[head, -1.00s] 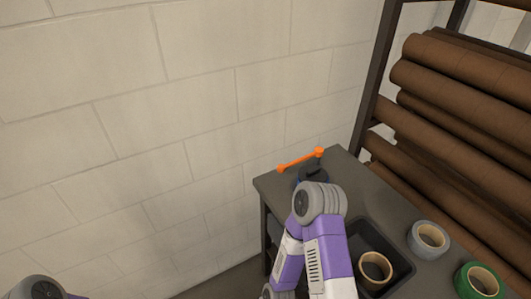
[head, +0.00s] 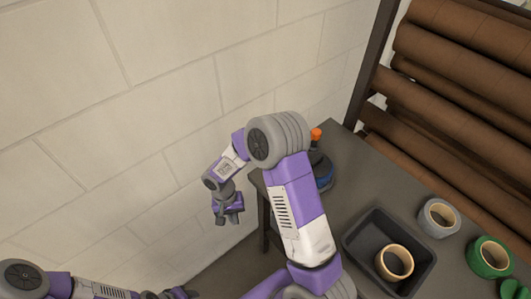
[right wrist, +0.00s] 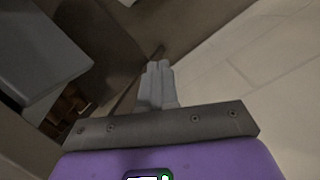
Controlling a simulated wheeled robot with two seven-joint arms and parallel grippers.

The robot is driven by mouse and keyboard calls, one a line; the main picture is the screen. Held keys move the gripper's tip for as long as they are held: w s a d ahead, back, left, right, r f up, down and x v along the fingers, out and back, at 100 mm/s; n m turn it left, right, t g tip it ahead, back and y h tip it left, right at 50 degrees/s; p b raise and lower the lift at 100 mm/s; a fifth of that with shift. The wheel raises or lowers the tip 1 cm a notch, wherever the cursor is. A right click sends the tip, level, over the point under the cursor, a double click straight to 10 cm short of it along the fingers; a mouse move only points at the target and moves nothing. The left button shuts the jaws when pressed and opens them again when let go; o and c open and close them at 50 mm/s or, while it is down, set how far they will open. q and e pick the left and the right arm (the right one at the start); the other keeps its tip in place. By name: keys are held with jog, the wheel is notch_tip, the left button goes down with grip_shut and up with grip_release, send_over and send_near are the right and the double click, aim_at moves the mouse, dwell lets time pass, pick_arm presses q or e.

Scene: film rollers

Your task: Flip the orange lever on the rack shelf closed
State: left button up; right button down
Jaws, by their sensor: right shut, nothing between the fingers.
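The orange lever (head: 316,134) shows only as a small orange end in the head view. The rest of it is hidden behind my right arm, so its angle cannot be seen. Beneath it is a dark and blue base (head: 323,175) on the grey shelf top (head: 365,180). My right gripper (head: 228,217) hangs left of the shelf's edge, in front of the wall, apart from the lever. In the right wrist view its fingers (right wrist: 158,85) are together and empty; no lever shows there. My left gripper (head: 180,294) is barely in view at the bottom edge.
A black tray (head: 362,238) on the shelf holds a tan tape roll (head: 394,262). A grey tape roll (head: 438,218) and a green one (head: 490,257) lie to its right. Brown film rolls (head: 455,75) fill the rack. A pale block wall (head: 165,100) stands behind and left.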

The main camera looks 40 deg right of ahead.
jog(key=w+d+r+m+h, duration=0.2)
jog(key=d+r+m, duration=0.15)
jog(key=r, duration=0.45)
jog(key=w+d+r+m+h+p, duration=0.1)
jog(key=w+d+r+m+h, duration=0.2)
jog(key=r, duration=0.5)
jog(key=w+d+r+m+h, duration=0.1)
jog(key=d+r+m+h, duration=0.1)
jog(key=d+r, duration=0.35)
pick_arm(q)
jog(key=shift+f+b, duration=0.35)
jog(key=shift+b, duration=0.65)
pick_arm(e)
jog(key=shift+n, duration=0.25)
jog(key=x, duration=0.6)
jog(key=shift+s+d+f, duration=0.15)
jog(key=shift+s+d, duration=0.05)
jog(key=shift+d, duration=0.1)
